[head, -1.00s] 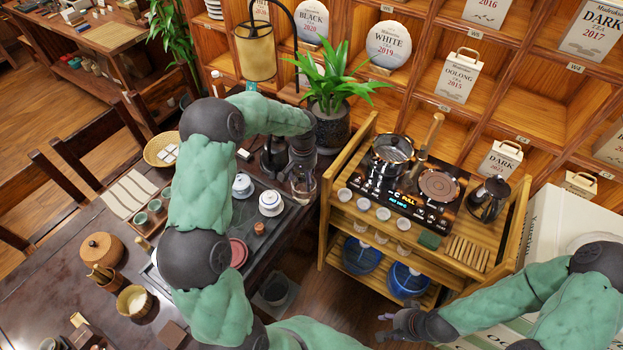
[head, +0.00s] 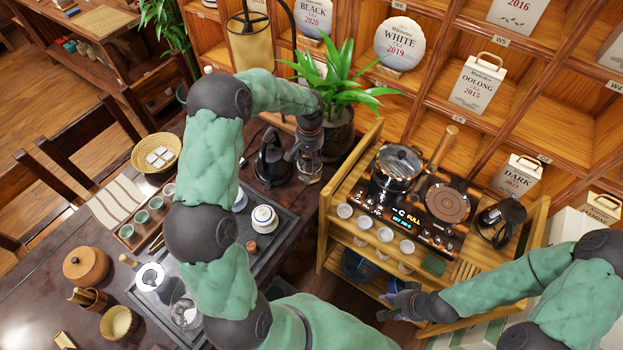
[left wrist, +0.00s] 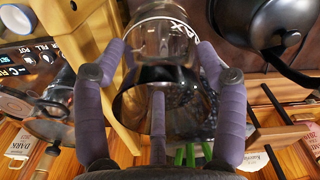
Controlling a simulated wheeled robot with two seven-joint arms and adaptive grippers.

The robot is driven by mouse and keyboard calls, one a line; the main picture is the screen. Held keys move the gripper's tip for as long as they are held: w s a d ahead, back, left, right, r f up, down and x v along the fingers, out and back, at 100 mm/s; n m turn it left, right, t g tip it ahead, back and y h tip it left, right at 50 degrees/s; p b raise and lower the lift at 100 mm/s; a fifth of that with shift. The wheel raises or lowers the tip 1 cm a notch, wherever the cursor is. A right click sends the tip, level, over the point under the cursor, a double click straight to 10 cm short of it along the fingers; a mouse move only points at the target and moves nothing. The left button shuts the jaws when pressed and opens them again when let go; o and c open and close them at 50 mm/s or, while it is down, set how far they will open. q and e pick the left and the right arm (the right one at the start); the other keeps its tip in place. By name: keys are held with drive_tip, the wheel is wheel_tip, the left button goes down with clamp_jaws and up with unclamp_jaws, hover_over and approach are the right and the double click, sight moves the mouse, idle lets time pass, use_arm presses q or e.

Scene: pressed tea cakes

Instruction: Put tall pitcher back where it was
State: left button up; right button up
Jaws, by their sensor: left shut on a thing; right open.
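The tall pitcher (head: 308,173) is clear glass with a dark lower part in the left wrist view (left wrist: 165,45), where white lettering shows on it. My left gripper (head: 308,154) is shut on it, with purple-grey fingers on both sides of the glass in the left wrist view. The pitcher is at the back right end of the dark tea table (head: 55,240), just right of a black kettle (head: 272,163). I cannot tell whether its base touches the table. My right gripper (head: 398,303) is open and empty, low in front of the wooden cart (head: 325,240).
A potted plant (head: 338,95) stands close behind and right of the pitcher. The cart carries a glass-lidded pot (head: 398,165), a hot plate (head: 447,202), a dark press pot (head: 501,221) and small cups. A white lidded cup (head: 264,218) stands on the tea tray. Shelves rise behind.

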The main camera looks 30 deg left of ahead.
use_arm(q)
drive_tip(key=shift+s+f, duration=0.15)
drive_tip(key=shift+f, duration=0.25)
wheel_tip(320, 180, down, 9)
drive_tip(key=shift+r+b, duration=0.15)
drive_tip(key=shift+b, duration=0.25)
drive_tip(key=o, duration=1.7)
drive_tip(key=shift+d, duration=0.1)
